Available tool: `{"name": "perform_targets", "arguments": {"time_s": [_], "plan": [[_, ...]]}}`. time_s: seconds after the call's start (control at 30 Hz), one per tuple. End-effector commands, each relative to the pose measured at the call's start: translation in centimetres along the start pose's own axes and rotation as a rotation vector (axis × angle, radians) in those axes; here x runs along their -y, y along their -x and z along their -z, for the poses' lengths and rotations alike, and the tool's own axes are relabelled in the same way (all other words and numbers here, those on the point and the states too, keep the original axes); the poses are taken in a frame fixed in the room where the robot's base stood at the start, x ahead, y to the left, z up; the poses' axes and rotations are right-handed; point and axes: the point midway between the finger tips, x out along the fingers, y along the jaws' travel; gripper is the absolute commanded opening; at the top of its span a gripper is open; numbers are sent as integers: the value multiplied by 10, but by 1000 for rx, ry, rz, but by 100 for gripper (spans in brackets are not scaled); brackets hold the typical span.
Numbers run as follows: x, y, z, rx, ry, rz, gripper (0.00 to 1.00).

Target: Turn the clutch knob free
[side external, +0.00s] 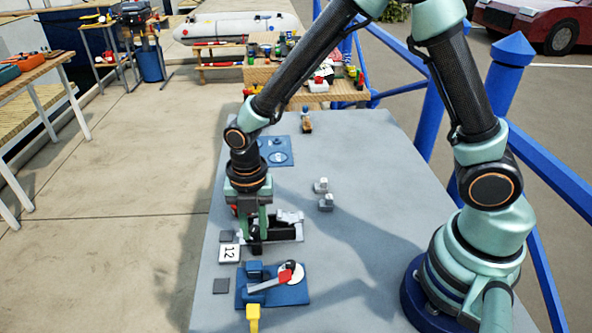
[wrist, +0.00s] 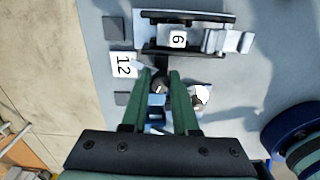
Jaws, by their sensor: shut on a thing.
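My gripper (side external: 256,232) points down at the near-left edge of a black and light-grey fixture (side external: 286,236). Its two green fingers are shut on a small dark knob (side external: 256,248), which I take to be the clutch knob. In the wrist view the dark knob (wrist: 160,86) shows between the fingertips (wrist: 161,77). The fixture (wrist: 190,17) lies just beyond them, with a "6" plate on it. The knob's turn angle cannot be told, and the fingers partly hide it.
A blue base (side external: 292,296) with a red-and-grey lever and a yellow piece (side external: 253,316) is close in front. A "12" card (side external: 229,254) and dark squares lie left. Two small grey fittings (side external: 325,203) stand right.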

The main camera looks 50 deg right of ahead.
Motion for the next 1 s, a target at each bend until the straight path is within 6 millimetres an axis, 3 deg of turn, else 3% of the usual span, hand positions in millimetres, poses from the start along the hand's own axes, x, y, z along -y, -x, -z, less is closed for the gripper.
{"name": "perform_targets", "arguments": {"time_s": [0.17,0.57,0.6,1.0], "plan": [[1,-4,4,-2,24,6,0],[2,-4,4,-4,374,6,0],[2,-4,4,-4,371,6,38],[0,10,3,-2,365,4,38]]}}
